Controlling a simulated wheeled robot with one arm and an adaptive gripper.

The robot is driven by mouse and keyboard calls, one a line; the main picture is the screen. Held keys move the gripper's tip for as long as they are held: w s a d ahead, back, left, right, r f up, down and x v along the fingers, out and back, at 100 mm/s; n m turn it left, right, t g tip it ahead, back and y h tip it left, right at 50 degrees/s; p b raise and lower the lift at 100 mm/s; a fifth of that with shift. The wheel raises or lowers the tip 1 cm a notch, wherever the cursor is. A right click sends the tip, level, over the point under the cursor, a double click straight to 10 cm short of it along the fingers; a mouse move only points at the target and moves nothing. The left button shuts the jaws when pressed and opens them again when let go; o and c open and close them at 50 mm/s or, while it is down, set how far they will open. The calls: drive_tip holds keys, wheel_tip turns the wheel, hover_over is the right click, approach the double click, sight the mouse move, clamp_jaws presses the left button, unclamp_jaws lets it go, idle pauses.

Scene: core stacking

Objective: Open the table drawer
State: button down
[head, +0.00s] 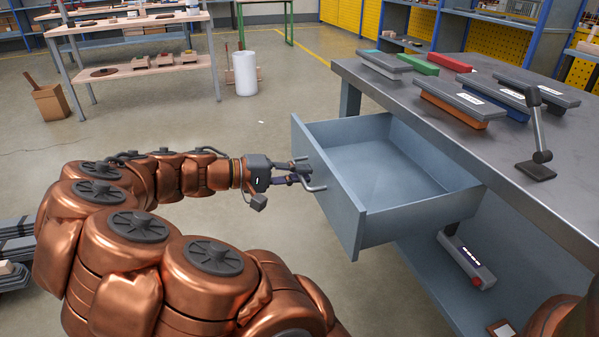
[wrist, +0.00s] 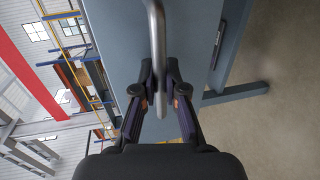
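The table drawer (head: 385,165) is a blue-grey metal box, pulled far out from under the workbench top (head: 470,155). I see its empty inside in the head view. Its front panel (head: 328,185) faces left and carries a grey bar handle (head: 316,188). My gripper (head: 300,173) is at this handle, left of the front panel. In the wrist view the handle (wrist: 156,25) runs between my two fingertips (wrist: 160,75), which close in on it from both sides. The fingers look shut on the bar.
Several flat boxes and colored blocks (head: 455,105) and a small dark stand (head: 538,130) are on the workbench. The floor left of the drawer is clear, with a white bin (head: 245,73) farther back.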

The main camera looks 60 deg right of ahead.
drive_tip(key=c, duration=1.2)
unclamp_jaws()
drive_tip(key=v, duration=1.2)
drive_tip(key=shift+r, duration=0.1)
drive_tip(key=s+a+r+n+t+y+p, duration=0.1)
drive_tip(key=s+a+r+t+y+p, duration=0.15)
drive_tip(key=s+r+p, duration=0.4)
drive_tip(key=s+a+r+t+y+p, duration=0.1)
drive_tip(key=s+a+r+y+p, duration=0.2)
drive_tip(key=r+p, duration=0.7)
drive_tip(key=s+a+r+n+t+y+p, duration=0.2)
drive_tip(key=s+a+r+n+y+p, duration=0.1)
drive_tip(key=a+p, duration=0.6)
drive_tip(key=s+a+r+n+t+y+p, duration=0.2)
drive_tip(key=s+a+r+p, duration=0.3)
drive_tip(key=p, duration=0.9)
drive_tip(key=a+r+n+y, duration=0.1)
drive_tip(key=a+r, duration=0.1)
drive_tip(key=a, duration=0.2)
drive_tip(key=shift+s+a+r+n+y, duration=0.2)
drive_tip(key=shift+s+r+n+y, duration=0.1)
drive_tip(key=shift+r+y, duration=0.1)
